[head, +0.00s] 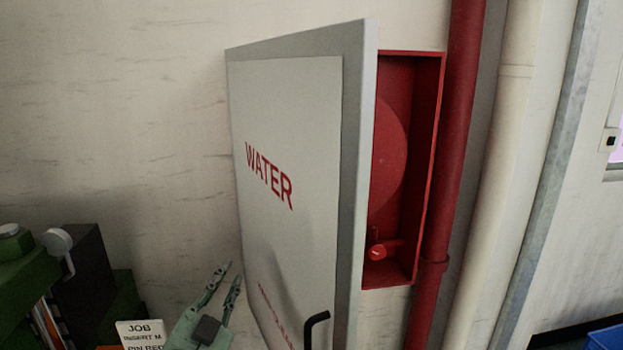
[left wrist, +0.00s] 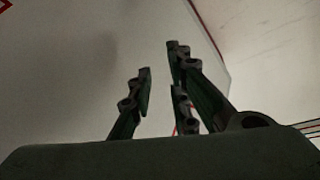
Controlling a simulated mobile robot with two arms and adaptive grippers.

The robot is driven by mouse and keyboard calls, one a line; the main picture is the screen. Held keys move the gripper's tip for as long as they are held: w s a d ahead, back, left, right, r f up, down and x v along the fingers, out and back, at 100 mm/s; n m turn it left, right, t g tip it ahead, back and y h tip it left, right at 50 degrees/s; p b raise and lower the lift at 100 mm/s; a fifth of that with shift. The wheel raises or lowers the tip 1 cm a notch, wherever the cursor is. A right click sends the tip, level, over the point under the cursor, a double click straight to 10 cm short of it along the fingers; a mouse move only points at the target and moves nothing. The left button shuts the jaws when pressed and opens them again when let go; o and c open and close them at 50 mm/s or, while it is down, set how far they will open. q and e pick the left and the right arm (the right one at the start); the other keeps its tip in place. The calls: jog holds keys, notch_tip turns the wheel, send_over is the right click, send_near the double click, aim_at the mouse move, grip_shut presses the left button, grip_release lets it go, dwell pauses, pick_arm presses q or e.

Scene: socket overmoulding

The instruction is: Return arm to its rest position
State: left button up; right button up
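My left gripper (head: 228,276) is low in the head view, left of the open cabinet door. Its green fingers point up and stand apart with nothing between them. In the left wrist view the fingers (left wrist: 158,75) also show apart and empty, with a pale surface behind them. The grey cabinet door (head: 290,110) marked WATER stands swung open, its black handle (head: 316,322) at the lower edge. The gripper appears clear of the handle. My right gripper is in neither view.
The red cabinet (head: 430,150) holds a red hose reel (head: 388,160) and a red valve (head: 384,250). A red pipe (head: 455,130) and a pale pipe (head: 506,150) run right of it. Dark machinery (head: 85,280) and a job card (head: 140,334) stand lower left.

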pick_arm(q)
jog(key=s+a+f+n+g+y, duration=0.1)
jog(key=s+a+f+n+g, duration=0.1)
jog(key=s+f+g, duration=0.65)
jog(key=s+a+f+n+g+y, duration=0.1)
jog(key=s+f+n+y, duration=0.15)
jog(key=s+f, duration=0.7)
jog(key=s+a+f+n+g, duration=0.1)
jog(key=s+f+g, duration=0.2)
jog(key=s+f, duration=0.4)
jog(key=s+f+n+g, duration=0.1)
jog(key=s+f+g, duration=0.3)
jog(key=s, duration=0.5)
notch_tip(320, 180, down, 34)
jog(key=b, duration=1)
jog(key=s+a+f+b, duration=0.1)
jog(key=s+f+b, duration=0.2)
jog(key=s+f, duration=0.3)
jog(key=s+a+f+g+b, duration=0.1)
jog(key=s+f+b, duration=0.3)
jog(key=f, duration=0.9)
jog(key=s+a+f+g+b, duration=0.1)
jog(key=s+f+b, duration=0.2)
jog(key=s+f, duration=0.5)
notch_tip(320, 180, down, 2)
jog(key=shift+s, duration=0.15)
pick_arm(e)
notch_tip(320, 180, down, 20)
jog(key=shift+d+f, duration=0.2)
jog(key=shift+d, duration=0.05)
